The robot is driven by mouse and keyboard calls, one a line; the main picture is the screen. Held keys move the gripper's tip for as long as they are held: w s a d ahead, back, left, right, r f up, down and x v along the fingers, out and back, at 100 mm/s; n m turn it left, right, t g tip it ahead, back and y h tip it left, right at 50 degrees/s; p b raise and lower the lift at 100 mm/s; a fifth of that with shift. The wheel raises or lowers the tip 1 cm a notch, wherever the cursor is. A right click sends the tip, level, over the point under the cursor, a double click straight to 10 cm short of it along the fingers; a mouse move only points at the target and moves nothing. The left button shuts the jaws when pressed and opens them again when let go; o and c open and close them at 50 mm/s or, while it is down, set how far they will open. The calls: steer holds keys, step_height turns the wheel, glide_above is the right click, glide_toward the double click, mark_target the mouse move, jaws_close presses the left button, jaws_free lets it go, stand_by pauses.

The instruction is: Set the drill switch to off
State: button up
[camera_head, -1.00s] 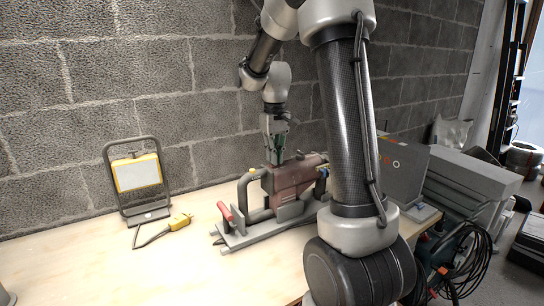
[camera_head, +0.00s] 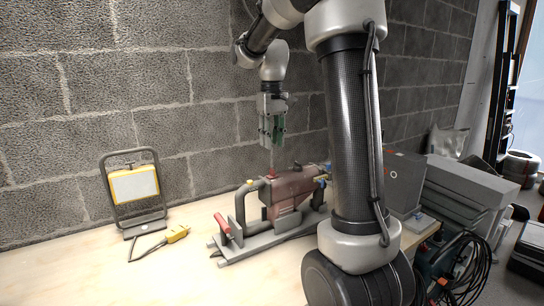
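The drill (camera_head: 290,194) is a dull red body with a grey handle at its left. It lies on a grey stand (camera_head: 240,246) with a red-handled clamp at its left end. A small red part (camera_head: 271,173) shows on top of the drill, below my gripper; I cannot tell whether it is the switch or which way it is set. My gripper (camera_head: 271,146) points down above the drill, clear of it, and seems to hold nothing. Dark green pads show at its fingers, but the gap between them is too small to judge.
A yellow work lamp (camera_head: 134,185) on a dark frame stands at the left by the block wall, with a yellow-ended cable tool (camera_head: 176,234) before it. Grey cases (camera_head: 465,185) stand at the right beside my arm. The wooden bench top (camera_head: 160,280) is clear in front.

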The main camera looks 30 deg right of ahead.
step_height(320, 180, up, 3)
steer(key=shift+f, duration=0.1)
stand_by(0.5)
steer(key=s+a+f+t, duration=0.2)
steer(key=s+a, duration=0.1)
steer(key=s, duration=0.9)
steer(key=s+a+f+t, duration=0.2)
steer(key=s+a, duration=0.1)
steer(key=s, duration=1)
steer(key=shift+a, duration=0.4)
stand_by(1.3)
